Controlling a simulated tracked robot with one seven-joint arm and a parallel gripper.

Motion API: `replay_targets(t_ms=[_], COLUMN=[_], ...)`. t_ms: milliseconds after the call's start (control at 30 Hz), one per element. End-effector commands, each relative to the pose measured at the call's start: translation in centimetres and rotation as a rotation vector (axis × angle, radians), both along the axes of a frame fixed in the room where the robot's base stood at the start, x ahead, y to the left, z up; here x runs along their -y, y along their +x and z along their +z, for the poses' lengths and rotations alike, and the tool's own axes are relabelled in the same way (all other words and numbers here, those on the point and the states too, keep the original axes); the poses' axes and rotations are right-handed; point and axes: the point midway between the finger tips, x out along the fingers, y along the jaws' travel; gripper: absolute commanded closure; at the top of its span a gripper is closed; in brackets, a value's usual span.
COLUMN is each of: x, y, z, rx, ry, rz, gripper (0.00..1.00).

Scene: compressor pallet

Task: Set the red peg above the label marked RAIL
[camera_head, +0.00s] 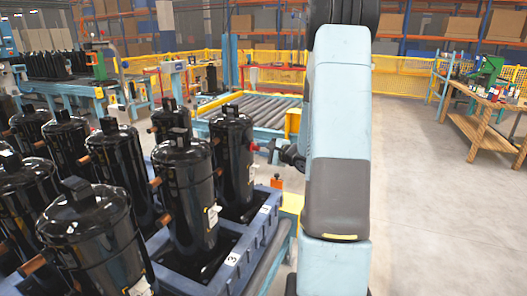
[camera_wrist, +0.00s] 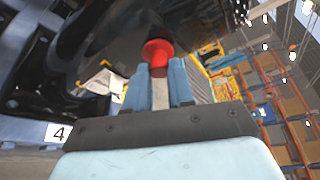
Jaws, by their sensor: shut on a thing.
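The red peg (camera_wrist: 158,55) shows in the wrist view between the fingertips of my gripper (camera_wrist: 161,75), which is shut on it. Its round red head faces a dark, glossy compressor surface. In the head view, a small bit of the red peg (camera_head: 255,146) shows at the right side of a black compressor (camera_head: 233,160), just left of my gripper (camera_head: 270,150). I cannot tell whether the peg is seated in the compressor or only close to it. No label reading RAIL can be made out in either view.
Several black compressors with copper stubs stand in blue trays (camera_head: 190,283) at the left. Tray tags read 3 (camera_head: 232,258) and 4 (camera_wrist: 59,132). A roller conveyor (camera_head: 258,112) lies behind. A wooden workbench (camera_head: 478,115) stands at the right; the floor before it is clear.

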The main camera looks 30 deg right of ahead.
Motion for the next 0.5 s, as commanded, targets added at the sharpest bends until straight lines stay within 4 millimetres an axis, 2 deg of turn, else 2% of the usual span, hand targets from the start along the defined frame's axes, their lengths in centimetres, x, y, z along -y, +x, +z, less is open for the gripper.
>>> replay_targets(t_ms=[100,133,433,500], x=[0.01,0.02,0.03,0.03], y=[-0.01,0.0,-0.01,-0.01], z=[0.01,0.01,0.01,0.01], rx=[0.0,0.0,0.0,0.0], ry=[0.0,0.0,0.0,0.0], rz=[0.0,0.0,0.0,0.0], gripper=[1.0,0.76,0.48,0.47])
